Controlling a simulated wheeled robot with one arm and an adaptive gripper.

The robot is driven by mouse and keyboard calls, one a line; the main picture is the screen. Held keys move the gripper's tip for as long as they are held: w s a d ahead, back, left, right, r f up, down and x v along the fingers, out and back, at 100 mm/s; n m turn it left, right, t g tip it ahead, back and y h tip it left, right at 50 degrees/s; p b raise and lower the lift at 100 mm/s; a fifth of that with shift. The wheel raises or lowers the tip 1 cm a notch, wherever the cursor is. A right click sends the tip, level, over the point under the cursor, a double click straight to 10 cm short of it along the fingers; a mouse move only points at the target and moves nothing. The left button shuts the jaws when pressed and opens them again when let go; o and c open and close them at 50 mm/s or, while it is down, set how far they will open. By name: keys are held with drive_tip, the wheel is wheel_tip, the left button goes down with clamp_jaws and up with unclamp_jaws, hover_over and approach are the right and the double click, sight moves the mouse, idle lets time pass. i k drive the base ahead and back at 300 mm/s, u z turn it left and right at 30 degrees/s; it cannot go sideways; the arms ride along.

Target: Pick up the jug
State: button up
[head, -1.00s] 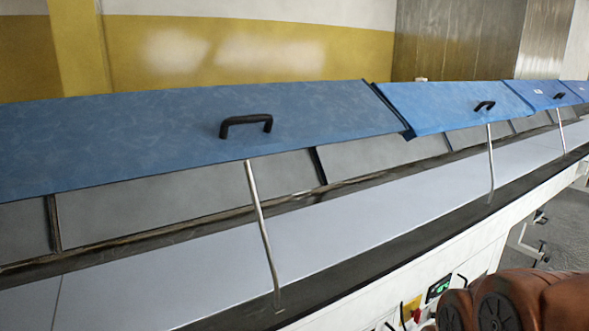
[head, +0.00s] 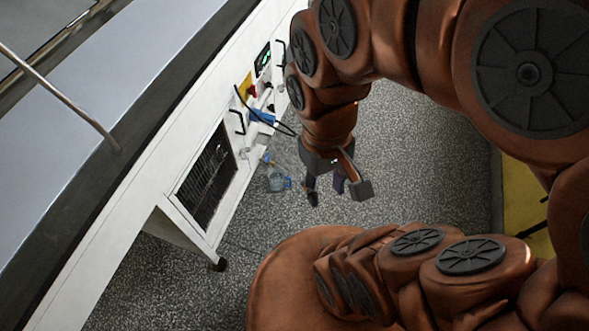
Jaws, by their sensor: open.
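The jug (head: 277,180) is a small, clear bluish container standing on the speckled floor beside the white machine. A blue and yellowish part shows at its top. My gripper (head: 337,197) hangs at the end of my copper-coloured arm, just right of the jug in the picture. Its dark fingers are spread apart and nothing shows between them. The gripper looks apart from the jug, but the height and depth between them cannot be told.
The long white machine (head: 130,195) runs diagonally on the left, with a dark vent grille (head: 205,178) and a control panel with hanging cables (head: 262,112). A caster (head: 219,264) stands under its corner. Grey floor (head: 420,170) is open to the right of the gripper.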

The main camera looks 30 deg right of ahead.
sight(277, 177)
drive_tip(key=z, duration=0.3)
drive_tip(key=k, duration=0.9)
drive_tip(key=u, duration=0.7)
